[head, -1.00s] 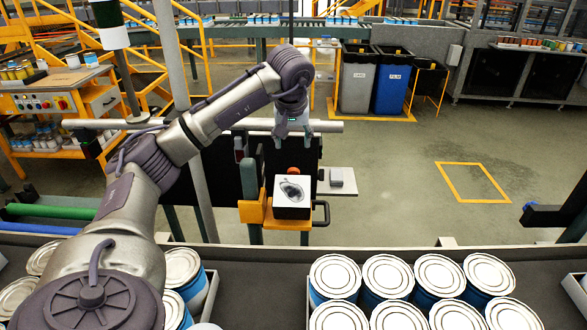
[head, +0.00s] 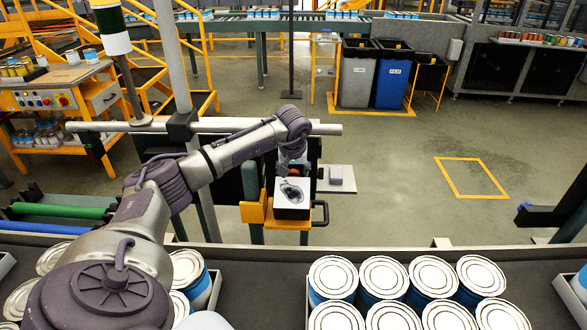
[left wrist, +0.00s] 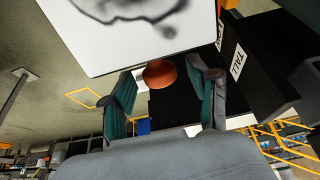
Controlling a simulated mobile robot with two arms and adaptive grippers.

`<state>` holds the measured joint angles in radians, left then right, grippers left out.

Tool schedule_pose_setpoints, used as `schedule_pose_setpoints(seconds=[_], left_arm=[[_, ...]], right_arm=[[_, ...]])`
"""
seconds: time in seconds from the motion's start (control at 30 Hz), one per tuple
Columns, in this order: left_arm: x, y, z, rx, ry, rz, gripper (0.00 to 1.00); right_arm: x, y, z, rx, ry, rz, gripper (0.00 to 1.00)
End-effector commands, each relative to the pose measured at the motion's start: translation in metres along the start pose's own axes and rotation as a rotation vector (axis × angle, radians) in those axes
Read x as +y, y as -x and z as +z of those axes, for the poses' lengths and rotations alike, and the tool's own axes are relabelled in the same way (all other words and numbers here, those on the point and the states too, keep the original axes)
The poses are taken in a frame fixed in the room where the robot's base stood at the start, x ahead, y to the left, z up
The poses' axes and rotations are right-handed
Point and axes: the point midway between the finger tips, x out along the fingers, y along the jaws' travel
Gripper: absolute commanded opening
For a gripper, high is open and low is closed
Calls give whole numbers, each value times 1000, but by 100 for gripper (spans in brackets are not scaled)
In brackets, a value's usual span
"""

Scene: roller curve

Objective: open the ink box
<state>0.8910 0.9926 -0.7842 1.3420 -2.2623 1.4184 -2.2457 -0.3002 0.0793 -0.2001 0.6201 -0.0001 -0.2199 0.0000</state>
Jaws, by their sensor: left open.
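The ink box (head: 292,212) is a white box with a dark ink smudge on its lid, standing on a yellow-orange holder beyond the conveyor. In the left wrist view its smudged white face (left wrist: 110,50) fills the top. A red-orange knob (left wrist: 160,73) shows at the edge of that face. My left gripper (head: 291,163) is just behind the box in the head view and hides the knob there. In the left wrist view its two fingers (left wrist: 163,82) are open, one on each side of the knob; contact cannot be told. My right gripper is not in view.
A black handle (head: 321,214) sits at the box's right side. A grey rail (head: 230,126) crosses behind, under my left arm. A small plate with a grey block (head: 336,174) is to the right. Blue-and-white cans (head: 383,277) fill a tray on the near conveyor.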

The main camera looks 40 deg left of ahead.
Motion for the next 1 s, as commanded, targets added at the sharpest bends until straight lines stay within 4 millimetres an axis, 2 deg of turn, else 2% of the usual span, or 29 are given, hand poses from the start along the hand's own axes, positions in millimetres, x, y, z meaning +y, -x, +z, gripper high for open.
schedule_pose_setpoints(seconds=[0.27, 0.37, 0.63, 0.87, 1.0], left_arm=[[0, -2, 0, 0, 0, 0, 60], [0, -2, 0, 0, 1, 0, 47], [0, -2, 0, 0, 1, 0, 2], [0, -2, 0, 0, 1, 0, 0], [0, -19, -3, 2, 3, -1, 0]], right_arm=[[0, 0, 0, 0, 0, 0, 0], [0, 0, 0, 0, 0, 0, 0], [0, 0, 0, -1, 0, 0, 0], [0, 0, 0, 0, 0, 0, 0], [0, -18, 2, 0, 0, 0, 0]])
